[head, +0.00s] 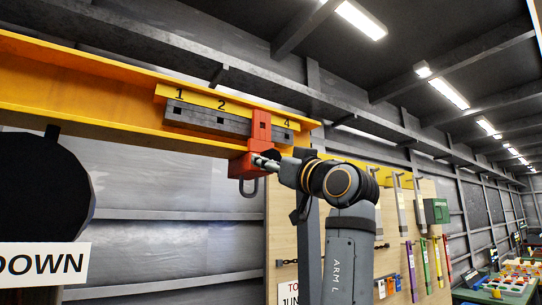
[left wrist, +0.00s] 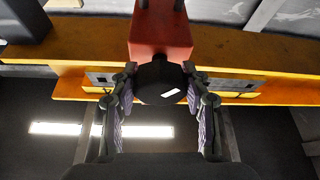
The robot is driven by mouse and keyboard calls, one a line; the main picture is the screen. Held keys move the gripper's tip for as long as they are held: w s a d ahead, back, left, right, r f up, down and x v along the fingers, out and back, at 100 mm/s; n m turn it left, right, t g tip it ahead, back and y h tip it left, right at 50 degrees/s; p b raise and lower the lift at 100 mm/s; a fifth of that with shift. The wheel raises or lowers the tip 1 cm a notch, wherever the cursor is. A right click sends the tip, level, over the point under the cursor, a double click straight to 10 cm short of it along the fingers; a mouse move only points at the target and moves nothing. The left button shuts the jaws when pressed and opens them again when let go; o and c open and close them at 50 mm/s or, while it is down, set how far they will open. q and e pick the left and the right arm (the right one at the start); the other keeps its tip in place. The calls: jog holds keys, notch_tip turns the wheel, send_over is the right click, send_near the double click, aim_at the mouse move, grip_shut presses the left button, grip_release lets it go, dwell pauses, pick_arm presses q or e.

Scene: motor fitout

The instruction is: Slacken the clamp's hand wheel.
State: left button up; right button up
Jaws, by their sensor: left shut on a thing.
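The red clamp (head: 261,128) sits on the yellow beam (head: 60,85), over the grey plate (head: 205,120) between the marks 2 and 4. A dark hook hangs under it. In the left wrist view the clamp's red body (left wrist: 160,35) is at the top centre. The black hand wheel (left wrist: 158,82) is in front of it, between the fingers. My left gripper (head: 268,160) reaches the clamp's lower part from the right and is shut on the hand wheel; it also shows in the left wrist view (left wrist: 160,92). The wheel is hidden in the head view. My right gripper is out of view.
A large black round object (head: 40,190) hangs at the left, above a sign ending in "DOWN" (head: 42,264). A wooden board (head: 285,235) with coloured tools stands behind my left arm. A green box (head: 436,211) is farther right. Ceiling beams and lamps are above.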

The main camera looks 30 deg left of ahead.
aim_at(262, 120)
pick_arm(q)
jog(key=shift+r+n+g+p, duration=0.2)
jog(key=shift+n+g+p, duration=0.25)
jog(key=shift+n, duration=0.55)
jog(key=shift+f+n+g+y, duration=0.1)
jog(key=shift+n+g+y, duration=0.15)
jog(key=shift+n+y, duration=0.05)
jog(key=o, duration=1.2)
jog(key=shift+c, duration=0.2)
notch_tip(262, 120, up, 10)
jog(key=shift+s+f, duration=0.15)
jog(key=shift+f, duration=0.05)
jog(key=shift+r, duration=0.15)
jog(key=shift+a, duration=0.1)
